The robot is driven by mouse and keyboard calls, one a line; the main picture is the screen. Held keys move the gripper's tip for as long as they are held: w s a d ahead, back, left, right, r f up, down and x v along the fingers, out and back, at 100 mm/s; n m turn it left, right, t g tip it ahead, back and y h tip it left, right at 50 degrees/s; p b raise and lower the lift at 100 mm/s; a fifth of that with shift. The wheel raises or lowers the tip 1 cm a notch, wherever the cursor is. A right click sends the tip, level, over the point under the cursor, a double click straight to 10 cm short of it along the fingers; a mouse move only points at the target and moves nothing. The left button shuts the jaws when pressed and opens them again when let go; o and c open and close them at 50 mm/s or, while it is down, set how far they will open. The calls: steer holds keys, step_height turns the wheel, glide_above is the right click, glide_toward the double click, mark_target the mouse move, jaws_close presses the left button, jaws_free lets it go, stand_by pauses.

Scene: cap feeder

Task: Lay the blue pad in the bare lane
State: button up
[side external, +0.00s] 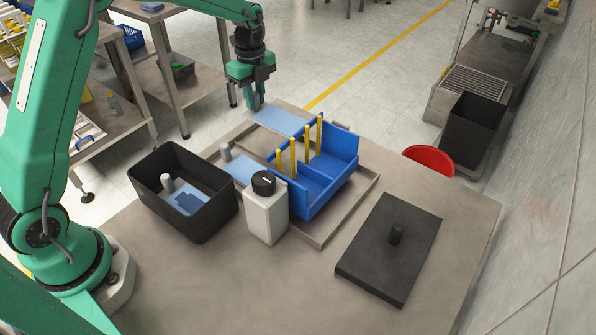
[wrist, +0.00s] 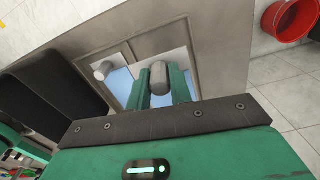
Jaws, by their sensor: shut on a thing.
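My gripper (side external: 257,105) is at the far end of the table, pointing down, shut on a grey knob that stands between its fingers (wrist: 160,86) in the wrist view. The knob (wrist: 158,77) is on a pale blue pad (side external: 280,121), which shows below and right of the fingers in the side view, near the tray's far corner. Whether this pad touches the tray or hangs just above it I cannot tell. A second blue pad (side external: 243,169) with a grey knob (side external: 226,152) lies in the shallow grey tray (side external: 345,222); it also shows in the wrist view (wrist: 121,84).
A black bin (side external: 215,222) holds a blue item and a grey knob. A white box with a black dial (side external: 265,213) and blue bins with yellow posts (side external: 330,160) stand close by. A black plate with a knob (side external: 375,262) lies at right.

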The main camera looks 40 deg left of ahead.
steer(key=shift+f, duration=4.25)
steer(key=o, duration=1)
steer(key=shift+o, duration=0.4)
steer(key=o, duration=0.3)
steer(key=shift+o, duration=0.2)
steer(key=shift+r, duration=0.1)
